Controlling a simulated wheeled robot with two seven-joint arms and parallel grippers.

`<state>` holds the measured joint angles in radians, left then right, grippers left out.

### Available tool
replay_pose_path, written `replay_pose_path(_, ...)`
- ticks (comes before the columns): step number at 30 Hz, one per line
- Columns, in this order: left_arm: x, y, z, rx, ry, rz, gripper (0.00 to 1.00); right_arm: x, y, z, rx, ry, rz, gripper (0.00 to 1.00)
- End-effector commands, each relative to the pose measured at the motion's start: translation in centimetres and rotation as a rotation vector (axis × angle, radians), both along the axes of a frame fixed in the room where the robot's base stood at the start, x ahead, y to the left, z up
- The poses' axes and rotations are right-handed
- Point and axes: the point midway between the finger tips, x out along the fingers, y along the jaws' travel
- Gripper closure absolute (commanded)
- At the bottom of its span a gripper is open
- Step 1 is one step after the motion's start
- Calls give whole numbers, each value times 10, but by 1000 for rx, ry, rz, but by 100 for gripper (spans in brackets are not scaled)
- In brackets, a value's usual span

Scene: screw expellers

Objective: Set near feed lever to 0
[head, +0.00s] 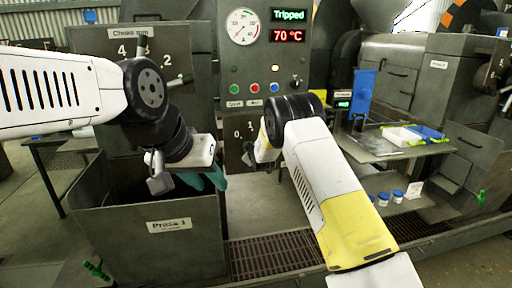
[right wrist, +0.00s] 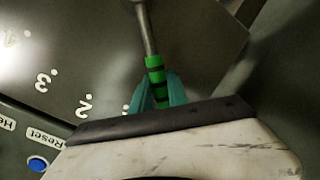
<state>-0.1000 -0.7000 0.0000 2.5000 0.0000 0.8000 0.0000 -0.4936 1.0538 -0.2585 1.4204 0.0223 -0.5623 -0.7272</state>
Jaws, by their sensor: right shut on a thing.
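The near feed lever (right wrist: 147,30) is a metal rod with a green-and-black banded grip (right wrist: 155,72) in the right wrist view. My right gripper (right wrist: 157,92) is shut on this grip, one teal finger on each side. Marks 2, 3 and 4 on the scale plate (right wrist: 60,45) show left of the grip; 2 is the closest readable one. In the head view the plate (head: 240,128) shows 0 and 1, and my right gripper hides the lever. My left gripper (head: 205,180) hangs over the grey bin, its teal fingers apart and empty.
The grey bin labelled Press 1 (head: 170,225) stands under my left gripper. The panel above has a gauge (head: 242,27), displays reading Tripped and 70 °C, and several buttons. A side table (head: 380,150) with trays stands right of my right arm. A floor grating (head: 270,253) lies below.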

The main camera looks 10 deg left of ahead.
Motion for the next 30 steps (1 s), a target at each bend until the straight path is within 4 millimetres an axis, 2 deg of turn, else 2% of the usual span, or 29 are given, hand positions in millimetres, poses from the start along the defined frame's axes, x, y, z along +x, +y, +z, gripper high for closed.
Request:
replay_pose_path(13,0,0,0,0,0,0,64,-1,0,-5,-17,2,1,100)
replay_pose_path(14,0,0,0,0,0,0,64,-1,0,-5,-17,2,1,78)
replay_pose_path(17,0,0,0,0,0,0,64,-1,0,-5,-16,2,1,59)
replay_pose_path(26,0,0,0,0,0,0,64,-1,0,-2,-13,-1,0,59)
replay_pose_path(30,0,0,0,0,0,0,64,-8,-2,1,-13,-1,0,59)
